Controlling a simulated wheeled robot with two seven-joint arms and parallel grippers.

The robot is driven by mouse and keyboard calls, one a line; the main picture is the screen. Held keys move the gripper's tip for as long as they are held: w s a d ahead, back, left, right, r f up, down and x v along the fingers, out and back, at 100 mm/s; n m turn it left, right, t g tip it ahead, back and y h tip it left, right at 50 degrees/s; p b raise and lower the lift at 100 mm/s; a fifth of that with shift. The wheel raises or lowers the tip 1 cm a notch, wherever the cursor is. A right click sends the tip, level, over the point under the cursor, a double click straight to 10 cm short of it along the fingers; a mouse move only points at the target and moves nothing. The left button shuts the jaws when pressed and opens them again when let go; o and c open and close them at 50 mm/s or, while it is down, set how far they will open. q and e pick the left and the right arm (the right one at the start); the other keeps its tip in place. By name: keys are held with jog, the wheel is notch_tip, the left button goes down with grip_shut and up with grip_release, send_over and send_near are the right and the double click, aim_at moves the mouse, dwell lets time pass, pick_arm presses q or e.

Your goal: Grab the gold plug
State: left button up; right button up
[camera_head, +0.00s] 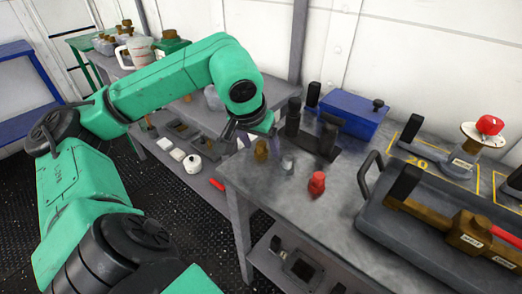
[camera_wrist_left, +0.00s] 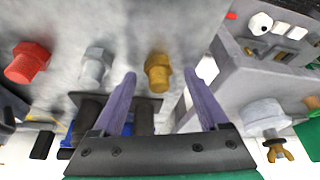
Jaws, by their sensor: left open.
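The gold plug (camera_head: 261,150) stands on the left part of the grey table, near its edge. In the left wrist view the gold plug (camera_wrist_left: 158,72) shows between the two purple fingers and apart from both. My left gripper (camera_head: 247,134) is open and empty, just behind and left of the gold plug in the head view. Its spread fingers (camera_wrist_left: 160,77) show clearly in the wrist view. A silver plug (camera_head: 287,162) and a red plug (camera_head: 317,183) stand in a row with the gold one. My right gripper is not in view.
Black upright blocks (camera_head: 327,137) stand close behind the plugs. A blue box (camera_head: 347,112) is at the back. A grey tray (camera_head: 374,212) with a brass-coloured tool fills the right side. The tabletop in front of the plugs is clear.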

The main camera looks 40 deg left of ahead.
pick_arm(q)
jog(key=shift+w+f, duration=0.15)
grip_shut()
